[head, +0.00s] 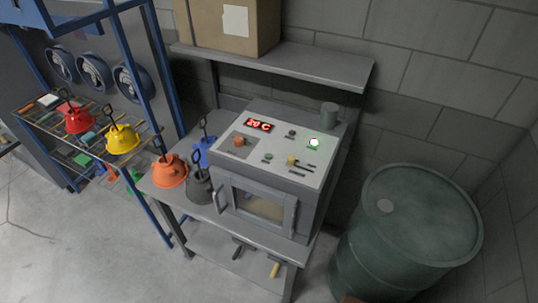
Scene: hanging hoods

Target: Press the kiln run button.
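The kiln (305,195) is a grey box on a metal bench, with a light control panel (255,160) on its sloped top. A red display (259,125) reads about 20 C. A bright green-white light or button (314,142) glows at the panel's right. An orange-red knob or button (239,141) sits at the left. Small dark controls (292,133) and a yellow one (292,160) also show. The labels are too small to read, so I cannot tell which control is the run button. The front door looks shut. Neither of my grippers is in view.
An orange hood (170,171) and a dark grey one (199,187) stand left of the kiln. A grey cup (329,115) stands at its back right. A green drum (410,230) is at right. A shelf (310,71) overhangs behind. A blue-framed rack (150,190) is at left.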

